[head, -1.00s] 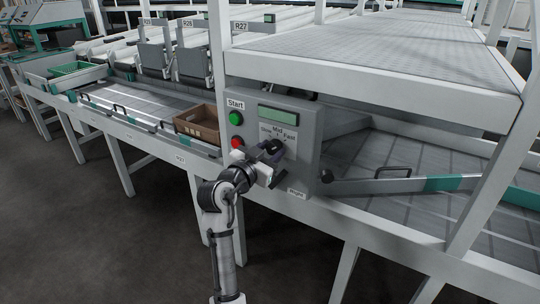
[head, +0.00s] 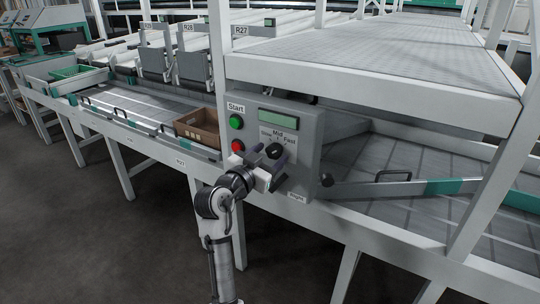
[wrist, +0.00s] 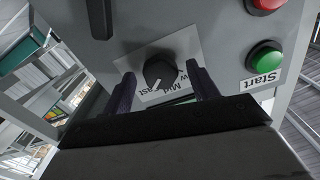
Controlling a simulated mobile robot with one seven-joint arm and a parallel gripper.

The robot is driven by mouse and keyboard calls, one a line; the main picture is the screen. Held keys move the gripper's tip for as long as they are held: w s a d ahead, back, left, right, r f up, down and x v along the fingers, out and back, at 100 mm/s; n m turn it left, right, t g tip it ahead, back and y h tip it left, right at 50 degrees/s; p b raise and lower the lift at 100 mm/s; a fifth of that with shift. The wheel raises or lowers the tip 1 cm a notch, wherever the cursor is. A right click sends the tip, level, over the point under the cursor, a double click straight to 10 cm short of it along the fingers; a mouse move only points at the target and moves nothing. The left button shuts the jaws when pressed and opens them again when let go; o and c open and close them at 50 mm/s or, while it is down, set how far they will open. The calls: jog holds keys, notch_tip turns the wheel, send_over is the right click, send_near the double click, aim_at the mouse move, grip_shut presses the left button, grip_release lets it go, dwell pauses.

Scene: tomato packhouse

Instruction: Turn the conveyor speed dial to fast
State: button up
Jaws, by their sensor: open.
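The speed dial (head: 274,151) is a round black knob on the grey control panel, under the labels Slow, Mid and Fast. In the wrist view the dial (wrist: 160,71) has a white pointer line directed down and slightly left, toward the Mid and Fast lettering, which appears upside down. I cannot tell exactly which mark it meets. My gripper (head: 272,168) is open just below and in front of the dial.
A green start button (head: 236,122) and a red button (head: 238,146) sit left of the dial. A display (head: 278,117) is above it. A brown box (head: 203,124) lies on the conveyor at left.

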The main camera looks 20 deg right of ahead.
jog(key=v, duration=1.1)
jog(key=shift+a, duration=0.2)
